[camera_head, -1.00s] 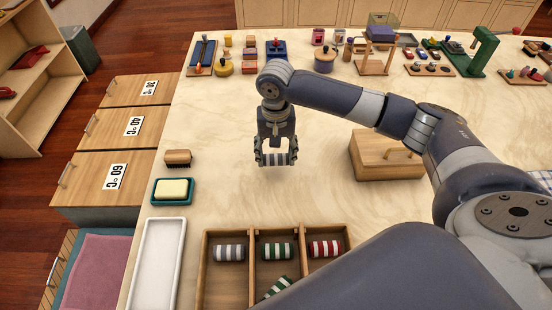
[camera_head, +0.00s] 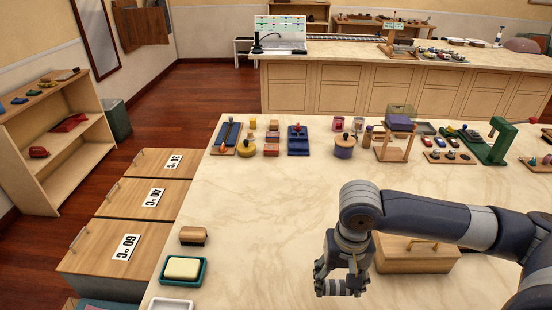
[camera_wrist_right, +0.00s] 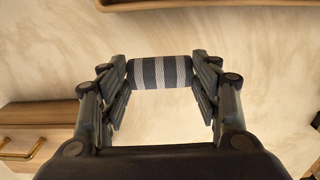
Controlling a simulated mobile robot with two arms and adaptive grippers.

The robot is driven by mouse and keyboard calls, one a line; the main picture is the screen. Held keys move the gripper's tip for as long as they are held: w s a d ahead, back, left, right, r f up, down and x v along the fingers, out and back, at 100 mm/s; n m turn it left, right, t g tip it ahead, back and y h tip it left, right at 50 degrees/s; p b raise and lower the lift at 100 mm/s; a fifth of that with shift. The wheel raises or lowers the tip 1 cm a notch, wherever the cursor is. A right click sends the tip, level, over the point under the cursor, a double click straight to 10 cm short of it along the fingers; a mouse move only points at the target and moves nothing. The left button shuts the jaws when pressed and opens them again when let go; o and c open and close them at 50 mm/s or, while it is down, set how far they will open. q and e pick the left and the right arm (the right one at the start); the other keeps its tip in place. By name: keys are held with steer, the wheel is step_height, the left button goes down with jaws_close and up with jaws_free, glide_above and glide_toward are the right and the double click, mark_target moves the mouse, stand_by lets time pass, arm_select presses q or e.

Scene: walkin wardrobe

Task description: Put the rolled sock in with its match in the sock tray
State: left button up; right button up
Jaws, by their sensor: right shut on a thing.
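My right gripper (camera_head: 340,284) is shut on a rolled sock (camera_head: 337,287) with dark grey and white stripes. It holds the sock over the pale tabletop, left of a wooden box. In the right wrist view the sock (camera_wrist_right: 160,72) lies crosswise between the two fingertips. The compartment sock tray is outside the head view now. A wooden edge (camera_wrist_right: 160,5) at the top of the right wrist view may be part of it, but I cannot tell. My left gripper is not in view.
The wooden box with a handle (camera_head: 415,258) stands right of my gripper. A soap dish (camera_head: 183,271), a small wooden block (camera_head: 193,236) and a white tray (camera_head: 170,304) line the left edge. Several toys and pots (camera_head: 344,147) stand at the back. The middle tabletop is clear.

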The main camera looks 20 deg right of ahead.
mark_target(336, 285)
steer(key=shift+r+p, duration=3.55)
steer(key=shift+p, duration=0.2)
steer(key=shift+a+f, duration=0.15)
steer(key=shift+a, duration=0.1)
steer(key=w+a+n+b, duration=0.2)
steer(key=a+n+b, duration=0.3)
steer(key=a+b, duration=0.2)
steer(key=shift+w+a, duration=0.2)
steer(key=shift+a, duration=0.5)
